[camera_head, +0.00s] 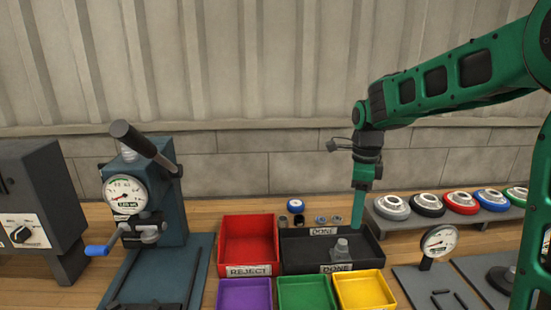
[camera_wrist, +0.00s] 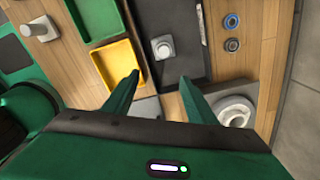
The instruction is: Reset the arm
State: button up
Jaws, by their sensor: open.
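My green arm (camera_head: 455,80) reaches in from the right in the head view and bends down at the wrist. My gripper (camera_head: 358,222) points down at the right part of the black DONE tray (camera_head: 295,262). In the wrist view my gripper (camera_wrist: 158,92) shows two green fingers spread apart with nothing between them. A small grey, clear-topped part (camera_head: 342,250) sits in the DONE tray, and it also shows in the wrist view (camera_wrist: 163,48), beyond the fingertips. The gripper's height above the tray is hard to tell.
A red REJECT bin (camera_head: 249,243) stands left of the tray, with purple (camera_head: 245,294), green (camera_head: 307,292) and yellow (camera_head: 364,290) bins in front. A blue press (camera_head: 165,200) with a dial stands left. A rack of coloured round parts (camera_head: 462,202) and a gauge (camera_head: 438,243) stand right.

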jog(key=s+d+r+n, duration=0.2)
jog(key=s+d+n, duration=0.6)
jog(key=s+d, duration=0.5)
jog(key=s+f+n, duration=0.2)
jog(key=s+n, duration=0.2)
jog(key=s, duration=0.5)
jog(key=s+d+f+n, duration=0.1)
jog(key=s+n, duration=0.3)
jog(key=s, duration=0.5)
jog(key=shift+s+d+f, duration=0.25)
jog(key=shift+s+f, duration=0.05)
jog(key=shift+f, duration=0.35)
